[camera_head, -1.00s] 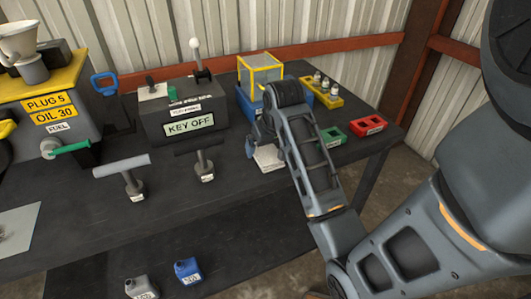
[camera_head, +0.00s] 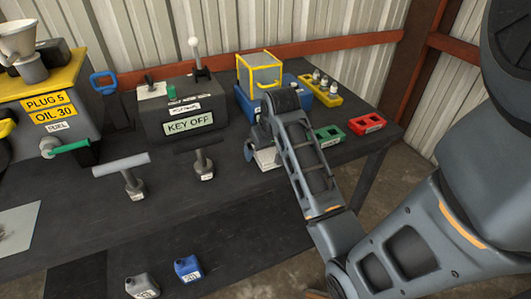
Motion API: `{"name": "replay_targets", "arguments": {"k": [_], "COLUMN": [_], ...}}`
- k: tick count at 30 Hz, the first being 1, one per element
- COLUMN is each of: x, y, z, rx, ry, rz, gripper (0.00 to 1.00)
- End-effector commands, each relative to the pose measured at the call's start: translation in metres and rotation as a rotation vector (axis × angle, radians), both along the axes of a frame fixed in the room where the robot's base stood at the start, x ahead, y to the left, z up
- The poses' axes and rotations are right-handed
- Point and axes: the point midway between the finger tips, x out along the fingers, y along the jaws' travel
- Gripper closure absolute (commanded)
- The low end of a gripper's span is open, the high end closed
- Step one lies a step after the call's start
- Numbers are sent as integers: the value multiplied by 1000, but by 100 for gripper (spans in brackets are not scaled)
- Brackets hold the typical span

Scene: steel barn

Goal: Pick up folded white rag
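The folded white rag (camera_head: 267,159) lies on the dark workbench, right of the T-handled tools and in front of the blue box. Only its near left part shows; my arm hides the rest. My gripper (camera_head: 250,150) is at the rag's left and upper side, pointing down. Most of the gripper is hidden behind my own wrist, so I cannot see both fingertips or whether they touch the rag.
A blue box with a yellow-framed clear cover (camera_head: 260,72) stands behind the rag. Green (camera_head: 331,136) and red (camera_head: 367,124) trays lie to the right. A T-handled tool (camera_head: 205,160) stands close on the left. The KEY OFF box (camera_head: 185,110) is behind it.

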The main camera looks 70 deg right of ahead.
Motion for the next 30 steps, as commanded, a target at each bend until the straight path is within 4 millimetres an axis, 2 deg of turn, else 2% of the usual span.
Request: {"name": "replay_targets", "arguments": {"k": [2,16,30], "x": [0,0,-1], "y": [0,0,-1], "z": [0,0,5], "rx": [1,1,0], "ry": [1,0,0], "rz": [0,-1,-2], "gripper": [10,54,54]}}
